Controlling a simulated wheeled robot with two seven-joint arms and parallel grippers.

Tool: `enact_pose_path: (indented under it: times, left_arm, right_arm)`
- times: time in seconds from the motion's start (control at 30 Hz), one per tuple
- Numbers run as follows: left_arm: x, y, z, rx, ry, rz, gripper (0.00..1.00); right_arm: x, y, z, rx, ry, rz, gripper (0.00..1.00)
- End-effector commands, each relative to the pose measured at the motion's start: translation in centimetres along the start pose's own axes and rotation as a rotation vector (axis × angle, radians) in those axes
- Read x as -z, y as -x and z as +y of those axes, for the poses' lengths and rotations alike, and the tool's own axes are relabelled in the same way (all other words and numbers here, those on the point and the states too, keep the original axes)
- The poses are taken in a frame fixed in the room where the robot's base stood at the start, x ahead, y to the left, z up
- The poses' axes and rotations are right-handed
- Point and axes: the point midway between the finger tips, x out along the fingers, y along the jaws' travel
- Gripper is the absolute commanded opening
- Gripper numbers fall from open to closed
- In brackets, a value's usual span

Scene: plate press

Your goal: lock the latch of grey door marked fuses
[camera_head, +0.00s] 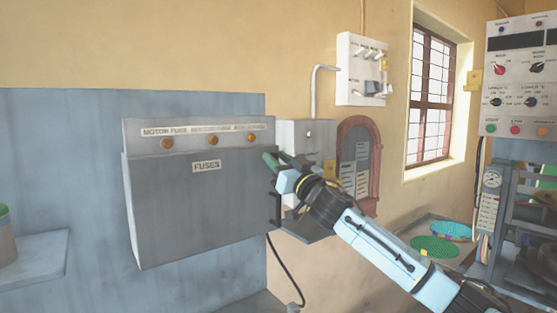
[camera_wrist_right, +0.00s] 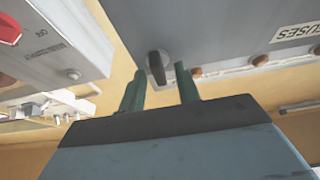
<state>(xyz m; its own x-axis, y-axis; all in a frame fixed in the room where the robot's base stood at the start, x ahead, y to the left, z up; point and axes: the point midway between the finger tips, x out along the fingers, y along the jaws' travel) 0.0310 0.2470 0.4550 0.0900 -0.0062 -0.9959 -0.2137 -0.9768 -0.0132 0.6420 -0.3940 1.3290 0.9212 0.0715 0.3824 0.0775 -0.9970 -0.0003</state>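The grey door marked FUSES (camera_head: 195,212) is the front of a grey wall box and looks closed. It shows upside down in the wrist view (camera_wrist_right: 235,28). A small dark latch (camera_wrist_right: 157,66) sits at the box's edge in the wrist view; in the head view I cannot make it out behind the gripper. My right gripper (camera_head: 275,160) is at the box's right edge. Its two green fingers (camera_wrist_right: 160,75) are apart, with the latch appearing between their tips. I cannot tell whether they touch it. My left gripper is not in view.
A light grey switch box (camera_wrist_right: 65,40) with a red knob is close beside the fingers in the wrist view. Round orange-brown indicators (camera_head: 210,141) line the fuse box top. A grey shelf (camera_head: 35,260) stands left; a control panel (camera_head: 520,75) stands right.

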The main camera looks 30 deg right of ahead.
Motion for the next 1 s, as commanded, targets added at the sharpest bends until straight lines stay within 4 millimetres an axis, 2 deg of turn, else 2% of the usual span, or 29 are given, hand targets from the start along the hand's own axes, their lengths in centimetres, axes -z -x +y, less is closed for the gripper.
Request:
enact_pose_path:
  times: [0.07,0.3,0.67,1.0]
  left_arm:
    - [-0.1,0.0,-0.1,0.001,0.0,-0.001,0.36]
    - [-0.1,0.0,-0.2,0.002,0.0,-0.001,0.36]
    - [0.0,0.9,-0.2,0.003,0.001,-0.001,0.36]
    - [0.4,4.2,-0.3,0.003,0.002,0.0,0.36]
  right_arm:
    - [0.0,0.0,0.0,0.0,0.0,0.0,0.3]
    - [0.0,0.0,0.0,0.0,0.0,0.0,0.0]
    - [0.1,-0.1,0.0,0.023,0.058,-0.001,0.0]
    - [0.4,-0.1,0.0,0.122,0.294,-0.003,0.0]
